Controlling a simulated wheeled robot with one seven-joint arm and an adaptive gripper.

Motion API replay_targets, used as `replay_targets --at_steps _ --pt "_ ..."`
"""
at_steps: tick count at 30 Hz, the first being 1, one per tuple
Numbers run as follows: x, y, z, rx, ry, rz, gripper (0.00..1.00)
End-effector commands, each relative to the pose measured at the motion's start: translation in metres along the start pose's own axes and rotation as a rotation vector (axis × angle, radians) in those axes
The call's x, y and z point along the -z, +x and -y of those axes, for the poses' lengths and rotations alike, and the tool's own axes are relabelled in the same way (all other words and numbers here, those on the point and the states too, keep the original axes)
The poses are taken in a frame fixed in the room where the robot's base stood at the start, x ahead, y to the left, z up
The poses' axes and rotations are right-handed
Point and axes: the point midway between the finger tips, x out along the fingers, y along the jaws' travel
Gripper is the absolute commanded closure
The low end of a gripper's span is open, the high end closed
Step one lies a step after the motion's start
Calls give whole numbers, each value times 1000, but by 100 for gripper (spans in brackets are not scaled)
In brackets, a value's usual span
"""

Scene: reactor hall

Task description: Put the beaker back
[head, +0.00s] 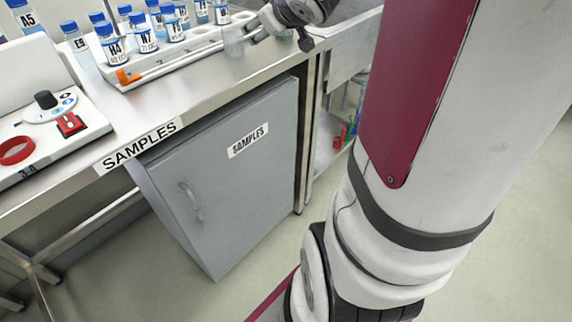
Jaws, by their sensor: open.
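A small clear vessel (234,42), which looks like the beaker, stands at the right end of the white sample tray on the steel bench. Its outline is faint and its contents cannot be made out. My gripper (278,34) is at the top of the view, over the bench's right end. It is open, with one finger reaching left beside the clear vessel and the other pointing down near the bench edge. Whether the left finger touches the vessel cannot be told. Something greenish shows faintly between the fingers.
Several blue-capped labelled bottles (112,46) stand in and around the sample tray (150,68). A white device (92,122) with a dial and red parts sits at the left. A grey cabinet (225,175) is under the bench. A sink (345,45) adjoins at right.

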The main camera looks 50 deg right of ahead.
Motion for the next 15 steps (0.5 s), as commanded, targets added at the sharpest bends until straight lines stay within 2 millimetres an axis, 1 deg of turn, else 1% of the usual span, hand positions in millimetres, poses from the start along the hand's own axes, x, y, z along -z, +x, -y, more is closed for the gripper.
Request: replay_targets --at_steps 1,2,5,6,8,9,11,12,14,15 --pt "4 -15 9 -23 5 41 37" --pt "2 -23 13 -36 12 75 37" --pt "-10 -56 32 -61 45 193 37" --pt "-16 -70 42 -61 60 243 37" --pt "-28 -93 58 -50 82 319 37" --pt "-36 -109 70 -35 95 370 37" --pt "-51 -135 90 -3 113 450 37" --pt "-61 -153 105 26 122 503 37" --pt "-78 -181 126 79 131 584 37" --pt "-88 -201 141 119 134 636 37"
